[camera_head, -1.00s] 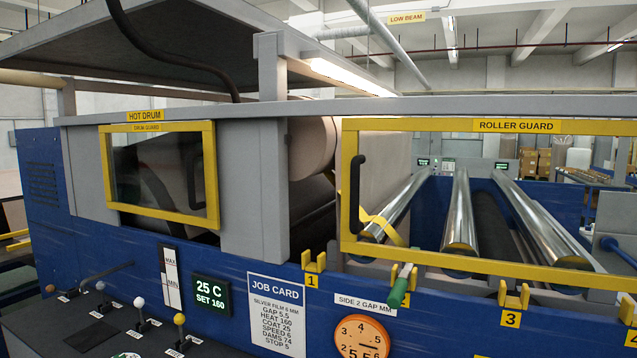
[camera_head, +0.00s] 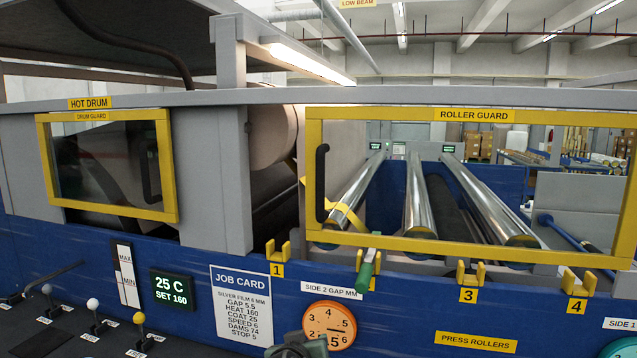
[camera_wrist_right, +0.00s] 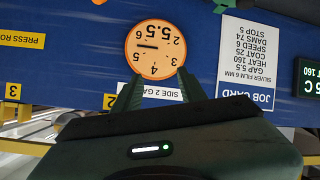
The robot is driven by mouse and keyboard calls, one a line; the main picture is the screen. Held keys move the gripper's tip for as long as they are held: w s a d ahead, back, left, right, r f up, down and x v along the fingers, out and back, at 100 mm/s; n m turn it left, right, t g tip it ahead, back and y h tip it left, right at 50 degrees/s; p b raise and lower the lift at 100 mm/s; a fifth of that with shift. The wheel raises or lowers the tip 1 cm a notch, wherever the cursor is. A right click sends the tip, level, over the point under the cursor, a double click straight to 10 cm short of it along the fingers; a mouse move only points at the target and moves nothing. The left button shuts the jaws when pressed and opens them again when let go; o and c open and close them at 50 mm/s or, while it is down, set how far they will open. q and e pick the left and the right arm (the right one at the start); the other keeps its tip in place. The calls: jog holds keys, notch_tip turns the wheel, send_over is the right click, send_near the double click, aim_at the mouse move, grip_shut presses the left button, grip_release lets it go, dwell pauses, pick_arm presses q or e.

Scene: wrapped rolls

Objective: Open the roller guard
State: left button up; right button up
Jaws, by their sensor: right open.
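The roller guard (camera_head: 400,114) is a yellow-framed panel in the head view, labelled ROLLER GUARD on its top bar. It stands upright across the front of the shiny rollers (camera_head: 418,190) and looks shut. Its black upright handle (camera_head: 322,183) is at the left side of the frame. My right gripper (camera_head: 297,345) shows at the bottom edge of the head view, below the handle and apart from it. In the right wrist view my right gripper (camera_wrist_right: 160,76) is open and empty, its fingers in front of the lower edge of the orange dial. My left gripper is out of view.
The drum guard (camera_head: 108,115) with its own black handle is at the left. A green-handled tool (camera_head: 366,276) sits on a yellow bracket below the roller guard. More yellow brackets (camera_head: 471,272), the job card (camera_head: 240,300) and the orange dial (camera_head: 329,325) are on the blue front panel.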

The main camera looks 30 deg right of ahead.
jog(key=w+d+r+m+h, duration=0.1)
jog(key=w+r, duration=0.1)
jog(key=r, duration=0.5)
jog(key=w+d+r+m+h, duration=0.1)
jog(key=w+r+m+h, duration=0.15)
jog(key=r, duration=0.35)
jog(key=m+h, duration=0.3)
send_near(318, 181)
jog(key=x, duration=0.4)
jog(key=p+x, duration=0.4)
jog(key=x, duration=0.2)
jog(key=shift+d, duration=0.1)
jog(key=shift+w+d+f+p, duration=0.2)
jog(key=shift+w+d+p, duration=0.05)
jog(key=shift+d+p, duration=0.15)
jog(key=shift+c, duration=0.2)
grip_shut()
